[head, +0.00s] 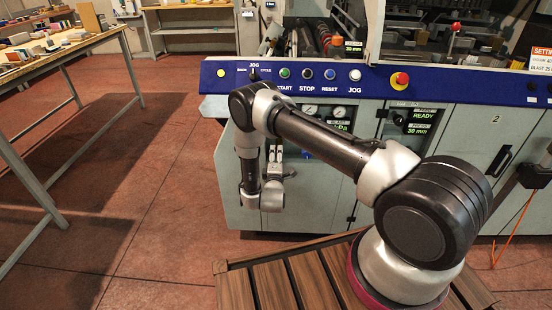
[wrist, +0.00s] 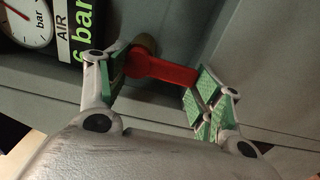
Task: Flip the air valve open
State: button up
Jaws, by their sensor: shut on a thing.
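The air valve's red lever (wrist: 168,70) shows in the wrist view. It runs roughly sideways from a dull brass-coloured valve body (wrist: 148,42) on the grey machine panel. My gripper (wrist: 160,75) has its two green-padded fingers around the lever, one near the valve body end and one at the far end, and is shut on it.
A pressure gauge (wrist: 27,20) and a green "AIR 6 bar" label (wrist: 80,32) sit left of the valve. The blue control strip (head: 440,87) with buttons runs above my arm. A workbench (head: 70,45) stands at the left, with open floor (head: 140,190) between.

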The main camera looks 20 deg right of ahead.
dwell(0.4)
jog(key=o, duration=1)
jog(key=shift+o, duration=0.2)
jog(key=shift+s, duration=0.1)
jog(key=v, duration=1.2)
